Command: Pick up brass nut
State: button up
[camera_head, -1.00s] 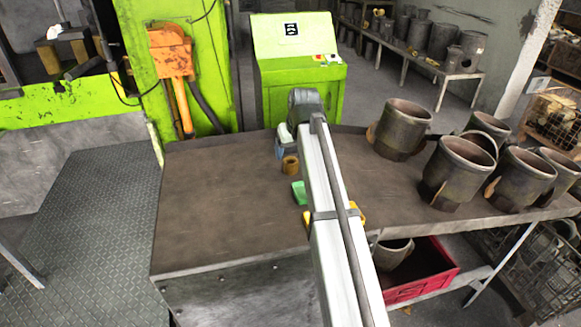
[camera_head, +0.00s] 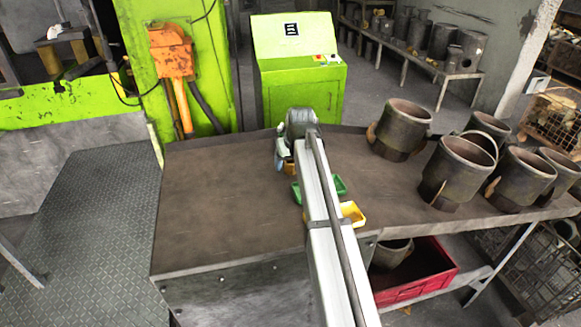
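The brass nut (camera_head: 290,168) is a small brownish-gold piece on the workbench (camera_head: 215,205), just left of my arm. My gripper (camera_head: 282,160) points down at the nut, and its pale blue-grey finger part shows right beside it. The gripper and arm hide part of the nut. I cannot tell whether the fingers touch it, or whether they are open or shut.
A green tray (camera_head: 340,186) and a yellow tray (camera_head: 353,213) lie on the bench, partly behind my arm. Several large metal pots (camera_head: 399,128) stand on the right. A red crate (camera_head: 425,280) is below the bench. The bench's left half is clear.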

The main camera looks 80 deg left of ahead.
jog(key=c, duration=1.3)
jog(key=shift+c, duration=0.2)
jog(key=shift+r, duration=0.15)
notch_tip(320, 180, up, 10)
